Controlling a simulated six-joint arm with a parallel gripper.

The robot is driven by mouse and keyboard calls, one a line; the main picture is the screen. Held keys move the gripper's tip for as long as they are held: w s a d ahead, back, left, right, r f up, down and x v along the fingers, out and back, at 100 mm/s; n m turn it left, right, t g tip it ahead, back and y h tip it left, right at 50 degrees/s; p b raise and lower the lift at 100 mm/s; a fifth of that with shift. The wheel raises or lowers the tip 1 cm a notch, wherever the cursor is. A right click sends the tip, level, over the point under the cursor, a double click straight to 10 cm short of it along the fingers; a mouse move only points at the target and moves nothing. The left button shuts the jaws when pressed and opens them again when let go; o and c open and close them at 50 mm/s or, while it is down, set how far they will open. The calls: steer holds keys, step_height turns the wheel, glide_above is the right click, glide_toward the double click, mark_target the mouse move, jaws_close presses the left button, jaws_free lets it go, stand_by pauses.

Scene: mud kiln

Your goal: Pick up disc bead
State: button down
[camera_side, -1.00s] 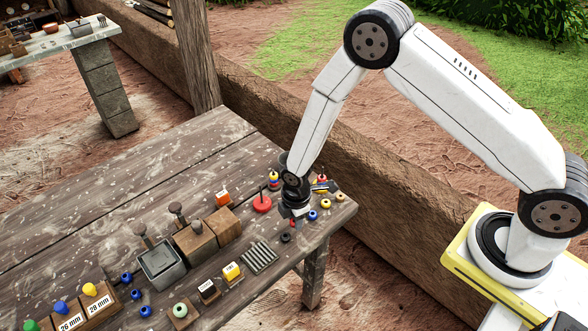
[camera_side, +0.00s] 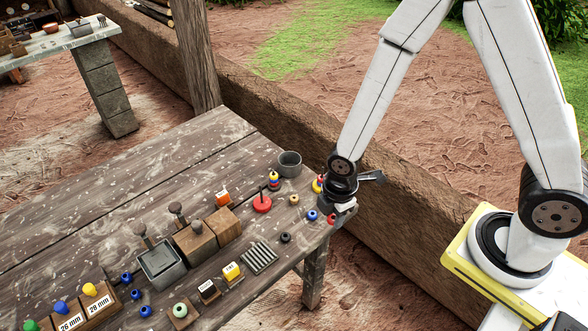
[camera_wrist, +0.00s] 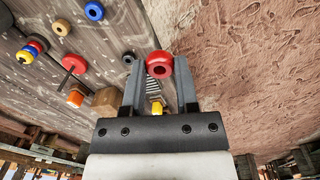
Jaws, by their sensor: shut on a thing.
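A red disc bead (camera_wrist: 159,65) with a dark hole sits between my fingertips in the wrist view. My gripper (camera_wrist: 160,78) is shut on it, one grey finger on each side. In the side view, my gripper (camera_side: 340,212) is at the table's right end, and the red bead (camera_side: 331,218) shows at its lower left. I cannot tell from the views whether the bead touches the table.
A blue bead (camera_side: 312,215), a tan bead (camera_side: 294,200) and a black bead (camera_side: 285,238) lie left of my gripper. A red disc with a peg (camera_side: 262,204), a striped stack (camera_side: 274,181) and a grey cup (camera_side: 290,164) stand farther left. The table edge is close.

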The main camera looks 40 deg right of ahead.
steer(key=shift+s+d+r, duration=0.1)
steer(key=shift+s+r, duration=0.15)
steer(key=shift+s, duration=0.3)
steer(key=shift+s+d+r, duration=0.15)
steer(key=shift+s+r, duration=0.15)
steer(key=shift+s, duration=0.3)
steer(key=shift+s+d+r, duration=0.1)
steer(key=shift+s+r, duration=0.15)
steer(key=shift+s, duration=0.3)
steer(key=c, duration=0.9)
jaws_free()
jaws_close()
steer(key=shift+w+a+r, duration=0.2)
steer(key=shift+w+a, duration=0.45)
steer(key=shift+w, duration=3.6)
steer(key=shift+w+a+r, duration=0.25)
steer(key=shift+w+a, duration=0.45)
steer(key=shift+w, duration=3.6)
steer(key=shift+w+a+r, duration=0.2)
steer(key=shift+w+a, duration=0.45)
steer(key=shift+w, duration=3.6)
